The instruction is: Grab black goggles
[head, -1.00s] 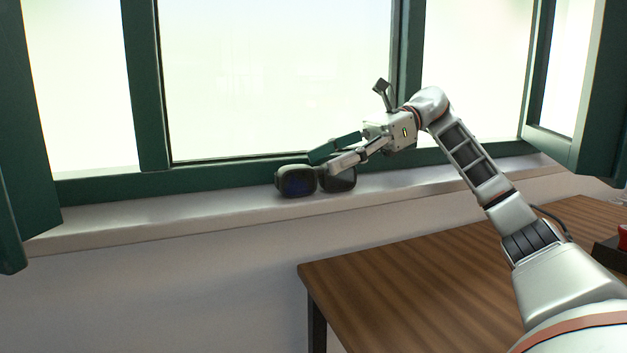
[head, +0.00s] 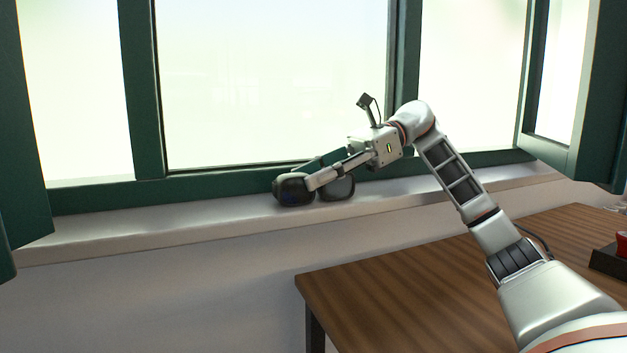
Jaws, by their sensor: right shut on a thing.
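The black goggles (head: 292,190) sit on the white window sill, below the green window frame, with two dark rounded lenses facing the room. My right gripper (head: 311,182) reaches in from the right, low over the sill. Its fingers are shut on the goggles around the middle, between the two lenses. The near finger hides part of the goggles' bridge, and the far finger is partly behind them. The goggles still appear to rest on the sill. My left gripper is not in view.
The window sill (head: 150,232) is clear to the left and right of the goggles. A brown wooden table (head: 400,290) stands in front of the wall, below my right arm. A dark box with a red part (head: 622,243) is at the right edge. Green shutters (head: 590,100) stand open at both sides.

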